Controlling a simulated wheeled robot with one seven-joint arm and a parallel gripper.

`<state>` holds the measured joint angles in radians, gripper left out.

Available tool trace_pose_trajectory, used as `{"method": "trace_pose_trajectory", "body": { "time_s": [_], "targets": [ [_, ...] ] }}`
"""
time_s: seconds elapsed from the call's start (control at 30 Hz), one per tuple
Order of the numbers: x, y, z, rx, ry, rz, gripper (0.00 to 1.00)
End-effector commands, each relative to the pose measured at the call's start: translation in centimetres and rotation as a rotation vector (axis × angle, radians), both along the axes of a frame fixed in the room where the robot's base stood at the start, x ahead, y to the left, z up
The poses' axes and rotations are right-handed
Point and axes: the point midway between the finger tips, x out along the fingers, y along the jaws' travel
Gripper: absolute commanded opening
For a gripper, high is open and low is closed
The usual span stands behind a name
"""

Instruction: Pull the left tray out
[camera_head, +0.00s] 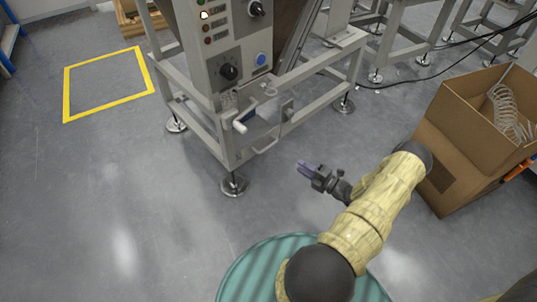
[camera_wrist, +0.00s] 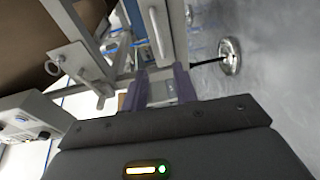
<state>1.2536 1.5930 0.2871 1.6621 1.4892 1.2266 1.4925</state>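A grey metal machine frame (camera_head: 225,150) stands ahead of my gripper. Low on its front is a pale bar handle (camera_head: 264,147), which appears to belong to a tray. The tray's body is mostly hidden, and I cannot tell left tray from right. In the wrist view a pale upright handle (camera_wrist: 157,28) shows beyond the fingers on a grey panel. My gripper (camera_head: 303,168) has purple fingers and is in front of the frame, to the right of the handle and apart from it. In the wrist view the fingers (camera_wrist: 161,88) are spread with nothing between them.
A control panel (camera_head: 238,70) with knobs is above the handle. The frame stands on round feet (camera_head: 234,185). A cardboard box (camera_head: 455,140) with coiled springs stands at the right. Yellow floor tape (camera_head: 66,95) marks an empty square at the left. Floor left of my arm is clear.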

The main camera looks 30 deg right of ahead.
Motion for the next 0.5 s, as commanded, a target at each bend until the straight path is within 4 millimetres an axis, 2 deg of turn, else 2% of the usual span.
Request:
{"method": "trace_pose_trajectory", "body": {
  "time_s": [0.33, 0.5],
  "targets": [
    [0.1, 0.0, 0.1, 0.001, -0.001, -0.002, 0.29],
    [1.2, 0.6, -0.1, 0.0, -0.001, 0.003, 0.29]
  ]
}}
